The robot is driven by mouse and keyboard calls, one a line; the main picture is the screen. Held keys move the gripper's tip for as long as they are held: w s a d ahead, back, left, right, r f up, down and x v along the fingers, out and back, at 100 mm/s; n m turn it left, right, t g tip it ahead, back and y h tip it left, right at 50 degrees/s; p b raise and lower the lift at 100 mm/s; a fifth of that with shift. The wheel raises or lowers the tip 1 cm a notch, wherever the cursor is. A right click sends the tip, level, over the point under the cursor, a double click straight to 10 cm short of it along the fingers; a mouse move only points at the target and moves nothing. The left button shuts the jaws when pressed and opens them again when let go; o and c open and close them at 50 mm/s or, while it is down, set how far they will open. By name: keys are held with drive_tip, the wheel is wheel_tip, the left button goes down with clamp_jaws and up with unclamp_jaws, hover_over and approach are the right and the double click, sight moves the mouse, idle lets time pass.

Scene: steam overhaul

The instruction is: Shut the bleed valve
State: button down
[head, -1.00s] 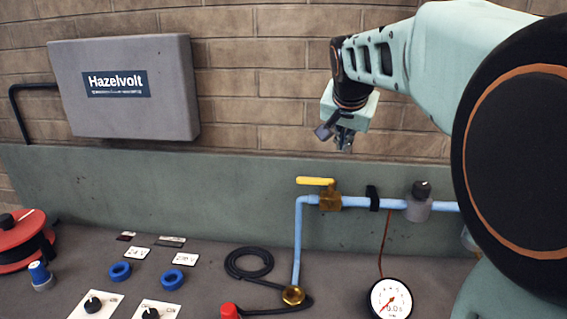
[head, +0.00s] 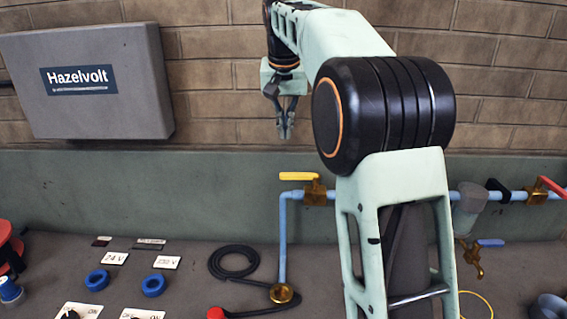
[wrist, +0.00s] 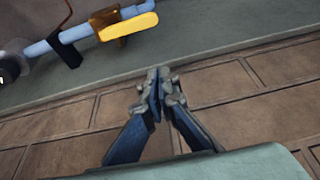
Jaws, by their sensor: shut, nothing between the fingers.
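My gripper (head: 286,134) is shut and empty, pointing down in front of the brick wall, above the yellow-handled valve in the picture. This brass valve (head: 316,193) has its yellow lever (head: 299,177) lying along the blue pipe; the lever also shows in the wrist view (wrist: 128,27). A small brass tap (head: 472,258) with a blue lever (head: 490,243) hangs below the pipe on the right. A brass valve with a red lever (head: 551,187) sits at the right edge, its lever slanted. No label shows which is the bleed valve. My fingertips (wrist: 160,80) touch nothing.
My arm covers part of the pipe and bench. A grey Hazelvolt box (head: 88,83) hangs at the left. Blue rings (head: 153,285), a black hose coil (head: 234,262) and a red-ended cable (head: 216,313) lie on the bench. A grey fitting (head: 468,208) is on the pipe.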

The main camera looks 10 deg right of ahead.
wheel_tip(320, 180, down, 10)
drive_tip(key=shift+s+r, duration=0.25)
drive_tip(key=shift+s, duration=0.1)
idle(0.5)
drive_tip(key=shift+a, duration=0.1)
drive_tip(key=shift+s, duration=0.1)
